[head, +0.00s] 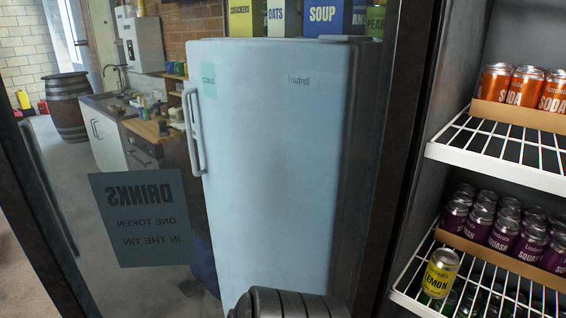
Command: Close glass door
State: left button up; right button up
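The glass door (125,290) stands open and fills the left and middle of the head view. I look through its pane from the inner side, so the letters on its drinks sign (145,222) read backwards. Its dark frame runs down the left, with a long dark upright handle (48,185) beside it. The door's other upright edge (405,150) is next to the open drinks cooler (500,168) at the right. Neither of my grippers shows, and I see no contact with the door.
The cooler's wire shelves hold orange soda cans (525,87), purple squash cans (505,230) and a yellow lemon can (440,272) near the shelf front. Through the glass I see a pale blue fridge (270,150), a sink counter (110,105) and a barrel (66,107).

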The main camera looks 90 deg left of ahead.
aim_at(144, 215)
jog(key=u, duration=0.4)
jog(key=j+u, duration=0.15)
jog(key=u, duration=0.25)
jog(key=k+j+u, duration=0.1)
jog(key=u, duration=0.7)
jog(key=k+j+u, duration=0.1)
jog(key=j+u, duration=0.15)
jog(key=j, duration=0.4)
jog(key=j+u, duration=0.3)
jog(key=j, duration=0.3)
jog(key=j+z, duration=0.3)
jog(key=j, duration=0.15)
jog(key=j+z, duration=0.25)
jog(key=j, duration=0.2)
jog(key=k+j+z, duration=0.1)
jog(key=j+z, duration=0.2)
jog(key=k+j+z, duration=0.25)
jog(key=j, duration=0.25)
jog(key=i+j+z, duration=0.1)
jog(key=j+z, duration=0.25)
jog(key=z, duration=0.15)
jog(key=j+z, duration=0.8)
jog(key=z, duration=0.2)
jog(key=j, duration=0.35)
jog(key=i+j+z, duration=0.1)
jog(key=j, duration=0.25)
